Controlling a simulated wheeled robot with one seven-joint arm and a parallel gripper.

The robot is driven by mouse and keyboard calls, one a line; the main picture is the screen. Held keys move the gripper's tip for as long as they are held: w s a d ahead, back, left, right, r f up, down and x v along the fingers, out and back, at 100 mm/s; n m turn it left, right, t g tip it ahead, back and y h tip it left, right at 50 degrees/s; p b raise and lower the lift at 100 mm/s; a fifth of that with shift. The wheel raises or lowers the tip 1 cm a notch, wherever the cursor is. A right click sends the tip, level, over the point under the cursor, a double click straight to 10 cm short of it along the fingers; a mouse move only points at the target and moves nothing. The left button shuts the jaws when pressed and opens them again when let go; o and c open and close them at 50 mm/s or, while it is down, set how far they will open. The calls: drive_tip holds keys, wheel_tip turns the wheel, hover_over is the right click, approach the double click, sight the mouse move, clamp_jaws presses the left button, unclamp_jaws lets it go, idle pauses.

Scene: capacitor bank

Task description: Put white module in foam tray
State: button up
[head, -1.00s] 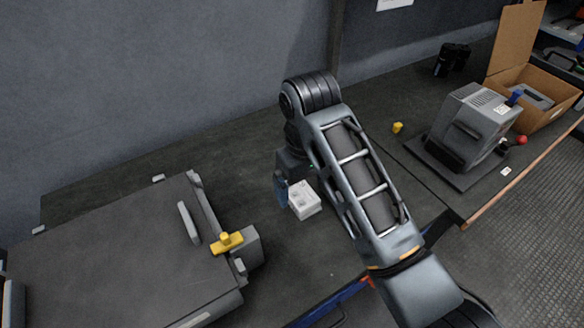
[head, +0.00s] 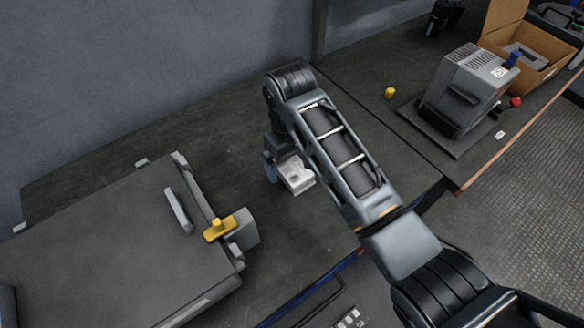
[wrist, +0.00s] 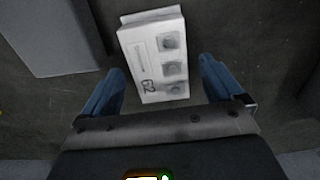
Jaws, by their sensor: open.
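In the wrist view the module (wrist: 152,52) lies between and beyond the blue fingertips of my gripper (wrist: 161,72). My gripper (head: 284,170) is open, with a gap on both sides of the module. I cannot identify the foam tray for certain; a grey tray-like piece (head: 527,58) shows inside the cardboard box at the upper right.
A grey machine (head: 462,90), a yellow cube (head: 390,92) and a cardboard box (head: 500,42) are at the right. A dark panel with pale squares (head: 350,318) shows at the bottom edge. Bench behind the module is clear.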

drive_tip(key=shift+f, duration=0.1)
drive_tip(key=shift+c, duration=0.2)
drive_tip(key=c, duration=1.5)
drive_tip(key=shift+r, duration=0.2)
